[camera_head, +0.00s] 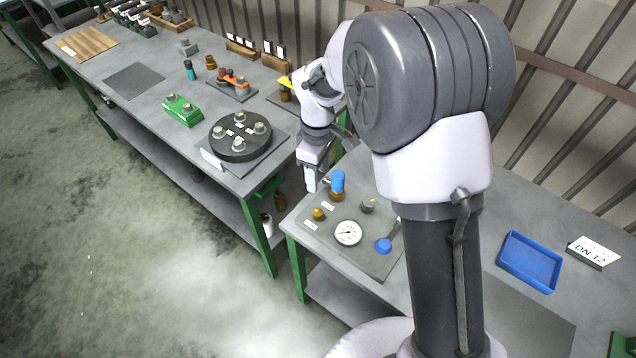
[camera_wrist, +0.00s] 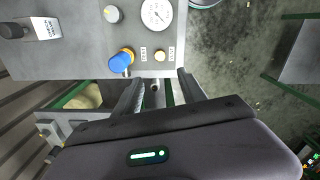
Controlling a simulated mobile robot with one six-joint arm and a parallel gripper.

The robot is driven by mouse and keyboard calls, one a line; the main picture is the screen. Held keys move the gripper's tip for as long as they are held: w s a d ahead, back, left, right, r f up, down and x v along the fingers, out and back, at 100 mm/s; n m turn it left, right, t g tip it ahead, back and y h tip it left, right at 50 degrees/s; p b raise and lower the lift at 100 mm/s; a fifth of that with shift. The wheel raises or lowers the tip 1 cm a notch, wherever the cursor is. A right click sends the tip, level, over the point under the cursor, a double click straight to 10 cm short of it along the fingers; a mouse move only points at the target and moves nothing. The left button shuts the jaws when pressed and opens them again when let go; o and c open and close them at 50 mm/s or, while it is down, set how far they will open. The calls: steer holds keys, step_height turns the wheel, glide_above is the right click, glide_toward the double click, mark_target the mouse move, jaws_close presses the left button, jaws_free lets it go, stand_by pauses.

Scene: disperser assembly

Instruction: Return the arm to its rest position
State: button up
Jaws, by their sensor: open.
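My arm rises from the right bench in the head view and reaches over to the left. My gripper (camera_head: 311,182) points down near the left end of that bench, beside a blue-topped brass fitting (camera_head: 337,184). In the wrist view, my gripper (camera_wrist: 158,86) has its two fingers apart with nothing held between them. The blue-topped fitting (camera_wrist: 121,60) stands just beyond the left finger there, apart from it as far as I can tell. Part of the bench behind my arm is hidden.
A grey panel (camera_head: 375,265) carries a dial gauge (camera_head: 347,232), a brass knob (camera_head: 318,213) and a blue cap (camera_head: 383,246). A blue tray (camera_head: 530,262) and DN 12 block (camera_head: 593,253) lie right. A black round holder (camera_head: 240,137) and green block (camera_head: 183,110) occupy the left bench.

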steer(key=shift+r, duration=0.2)
stand_by(0.3)
